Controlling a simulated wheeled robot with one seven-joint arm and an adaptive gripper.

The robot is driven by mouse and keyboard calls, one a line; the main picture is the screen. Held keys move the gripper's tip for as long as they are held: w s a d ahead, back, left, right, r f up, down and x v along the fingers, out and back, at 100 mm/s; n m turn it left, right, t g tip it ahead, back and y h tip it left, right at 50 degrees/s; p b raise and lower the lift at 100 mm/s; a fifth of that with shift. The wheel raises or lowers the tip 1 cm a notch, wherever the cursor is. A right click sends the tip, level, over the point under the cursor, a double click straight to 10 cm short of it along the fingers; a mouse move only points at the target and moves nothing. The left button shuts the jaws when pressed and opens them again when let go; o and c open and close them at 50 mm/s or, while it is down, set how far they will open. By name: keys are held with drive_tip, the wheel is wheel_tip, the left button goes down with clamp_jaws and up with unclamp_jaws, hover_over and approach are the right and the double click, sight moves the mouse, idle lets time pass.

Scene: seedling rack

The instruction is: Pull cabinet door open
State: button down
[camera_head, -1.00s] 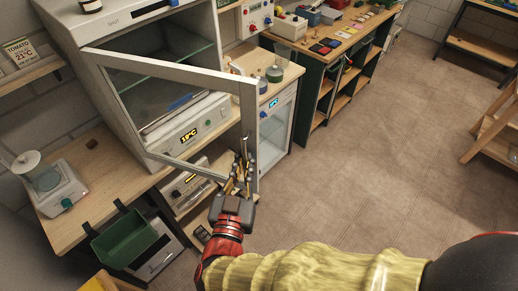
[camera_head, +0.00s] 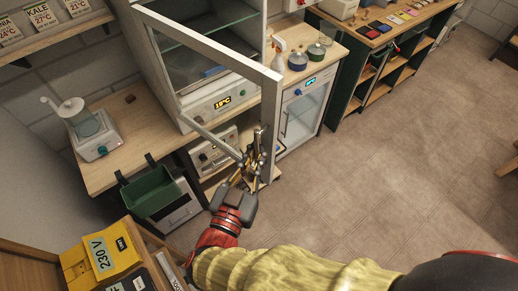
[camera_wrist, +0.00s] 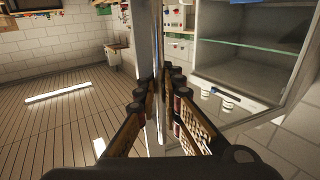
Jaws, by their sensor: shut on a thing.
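The cabinet (camera_head: 206,116) is a white unit on the wooden bench, with a lit temperature display on its front panel. Its glass door (camera_head: 271,105) has a pale frame and stands swung open, away from the cabinet front. My gripper (camera_head: 254,158) is at the lower part of the door's free edge, shut on the upright handle there. In the wrist view my gripper (camera_wrist: 160,88) has its fingers on both sides of the thin upright handle and door edge (camera_wrist: 157,35). The open cabinet interior (camera_wrist: 250,55) with a shelf shows to the right. The fingers partly hide the handle.
A small glass-door fridge (camera_head: 303,108) stands right of the door. A green bin (camera_head: 150,192) hangs at the bench front. A scale-like device (camera_head: 95,135) sits on the bench. A yellow box (camera_head: 100,255) is at lower left. Open floor (camera_head: 390,170) lies to the right.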

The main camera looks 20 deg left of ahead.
sight(263, 114)
drive_tip(key=c, duration=2)
unclamp_jaws()
wheel_tip(263, 114, up, 10)
drive_tip(key=shift+r, duration=0.1)
